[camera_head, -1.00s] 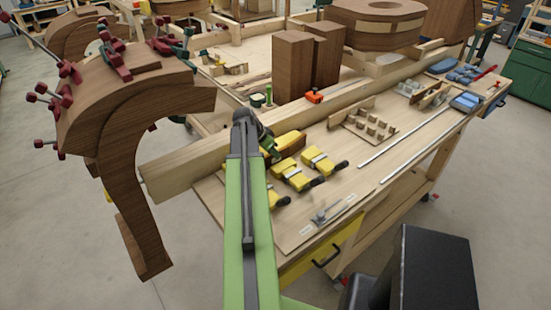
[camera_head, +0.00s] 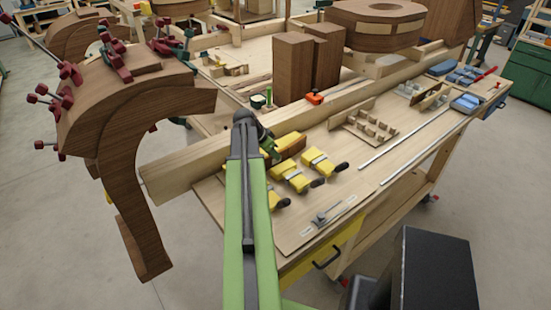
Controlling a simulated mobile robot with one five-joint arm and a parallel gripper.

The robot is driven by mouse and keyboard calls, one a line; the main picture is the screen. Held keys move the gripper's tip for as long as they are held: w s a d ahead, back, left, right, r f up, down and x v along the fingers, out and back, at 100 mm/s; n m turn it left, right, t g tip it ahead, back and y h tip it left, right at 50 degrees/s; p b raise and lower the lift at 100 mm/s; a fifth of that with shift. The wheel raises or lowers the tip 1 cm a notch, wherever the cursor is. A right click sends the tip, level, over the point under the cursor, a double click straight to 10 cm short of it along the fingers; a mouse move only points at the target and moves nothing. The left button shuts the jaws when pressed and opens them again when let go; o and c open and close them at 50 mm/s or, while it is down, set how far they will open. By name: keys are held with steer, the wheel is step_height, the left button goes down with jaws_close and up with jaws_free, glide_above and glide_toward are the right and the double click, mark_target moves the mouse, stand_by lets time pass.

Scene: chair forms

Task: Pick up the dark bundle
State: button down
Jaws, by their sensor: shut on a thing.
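My green arm reaches up from the bottom middle to the near left part of the workbench. My gripper (camera_head: 266,143) is at its far end, low over the bench top, small and mostly covered by my own arm. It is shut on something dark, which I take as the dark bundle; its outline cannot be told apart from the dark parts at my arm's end. A brown and yellow block (camera_head: 291,143) lies just right of the gripper. Whether they touch cannot be told.
Yellow clamps (camera_head: 294,176) lie right of my arm on the workbench (camera_head: 345,190). A long wooden beam (camera_head: 190,163) runs behind the gripper. A large curved wooden form (camera_head: 122,150) with red clamps stands left. Tall brown blocks (camera_head: 293,68) stand behind.

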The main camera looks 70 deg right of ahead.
step_height(320, 180, up, 10)
steer(key=p, duration=1)
steer(key=shift+r+p, duration=0.25)
steer(key=shift+p, duration=0.05)
